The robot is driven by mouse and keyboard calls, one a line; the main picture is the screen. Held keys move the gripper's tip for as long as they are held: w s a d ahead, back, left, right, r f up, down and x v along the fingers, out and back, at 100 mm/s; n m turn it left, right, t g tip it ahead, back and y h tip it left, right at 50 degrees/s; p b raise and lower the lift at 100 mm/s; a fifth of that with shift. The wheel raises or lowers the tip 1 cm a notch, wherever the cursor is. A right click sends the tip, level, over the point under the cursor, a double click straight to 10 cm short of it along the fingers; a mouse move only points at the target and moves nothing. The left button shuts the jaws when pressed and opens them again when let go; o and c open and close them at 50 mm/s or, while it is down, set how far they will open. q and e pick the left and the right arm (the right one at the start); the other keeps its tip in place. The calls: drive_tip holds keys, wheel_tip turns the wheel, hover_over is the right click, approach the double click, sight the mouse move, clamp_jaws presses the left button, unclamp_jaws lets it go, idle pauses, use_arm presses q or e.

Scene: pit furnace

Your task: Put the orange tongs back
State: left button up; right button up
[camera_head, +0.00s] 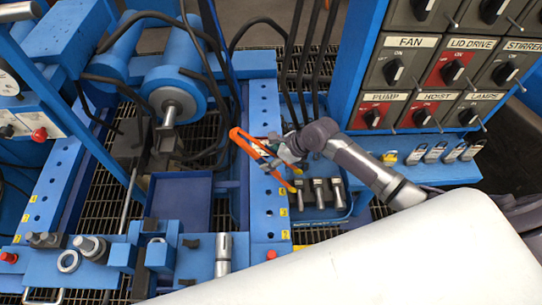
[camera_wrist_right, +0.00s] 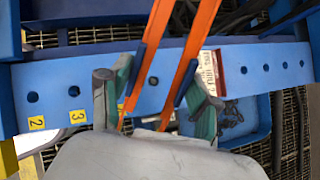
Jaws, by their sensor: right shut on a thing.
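The orange tongs (camera_head: 240,138) are in the grip of my right gripper (camera_head: 277,152), above the blue rail with holes (camera_head: 263,105). In the right wrist view, two orange arms of the tongs (camera_wrist_right: 201,38) pass between the fingers of the right gripper (camera_wrist_right: 158,92); the fingers are closed in on them. The rail (camera_wrist_right: 60,75) lies beneath, with round holes and yellow labels 2 and 3. Whether the tongs touch the rail cannot be told. My left gripper is not in view.
A blue tray (camera_head: 318,210) with several metal pieces stands right of the rail. A control panel (camera_head: 425,70) with knobs is at upper right, with padlocks (camera_head: 435,152) on a ledge below. Dark upright rods (camera_head: 300,60) stand behind. An empty blue bin (camera_head: 180,200) is to the left.

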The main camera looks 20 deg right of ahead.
drive_tip(key=shift+f, duration=0.55)
drive_tip(key=o, duration=0.6)
drive_tip(key=shift+o, duration=0.2)
drive_tip(key=p+v, duration=0.2)
drive_tip(key=v, duration=1.1)
drive_tip(key=shift+a+r, duration=0.15)
drive_tip(key=shift+a, duration=0.05)
drive_tip(key=shift+w, duration=0.1)
